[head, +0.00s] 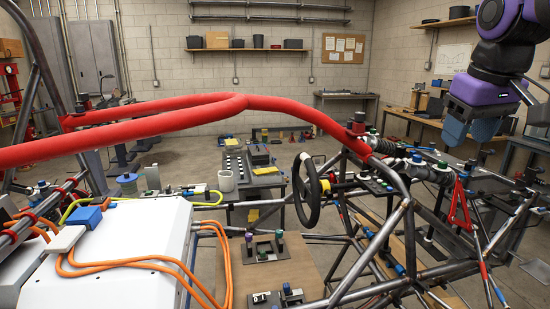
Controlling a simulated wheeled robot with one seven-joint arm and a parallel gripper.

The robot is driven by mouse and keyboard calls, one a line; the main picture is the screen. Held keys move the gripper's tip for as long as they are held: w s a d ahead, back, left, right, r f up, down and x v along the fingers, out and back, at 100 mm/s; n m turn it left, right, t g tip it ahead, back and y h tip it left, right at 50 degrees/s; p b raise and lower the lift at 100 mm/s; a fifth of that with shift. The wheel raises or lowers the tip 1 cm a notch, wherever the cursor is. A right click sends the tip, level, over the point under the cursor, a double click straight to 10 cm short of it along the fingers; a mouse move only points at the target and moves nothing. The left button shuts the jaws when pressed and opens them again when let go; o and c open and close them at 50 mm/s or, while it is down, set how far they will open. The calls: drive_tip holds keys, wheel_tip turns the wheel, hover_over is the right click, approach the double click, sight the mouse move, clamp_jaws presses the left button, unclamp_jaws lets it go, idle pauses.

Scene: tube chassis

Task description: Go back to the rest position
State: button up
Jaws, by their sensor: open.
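My gripper (474,122) hangs at the upper right in the head view, purple and black with blue fingers pointing down. The fingers are apart and nothing shows between them. It is in the air above the right side of the tube chassis (372,248), apart from it as far as I can tell. A thick red tube (190,113) of the chassis crosses the view from the left edge to the middle right. A black steering wheel (306,190) stands inside the frame.
A white box (110,250) with orange cables fills the lower left. Workbenches line the right and back walls. Bare floor shows behind the red tube.

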drive_tip(key=s+f+m+t, duration=0.1)
drive_tip(key=s+f, duration=0.3)
drive_tip(key=s, duration=0.3)
drive_tip(key=s+a+f+t, duration=0.1)
drive_tip(key=s+f, duration=0.3)
drive_tip(key=s, duration=0.3)
drive_tip(key=shift+a+m+y, duration=0.2)
drive_tip(key=shift+m+y, duration=0.1)
drive_tip(key=shift+m, duration=0.1)
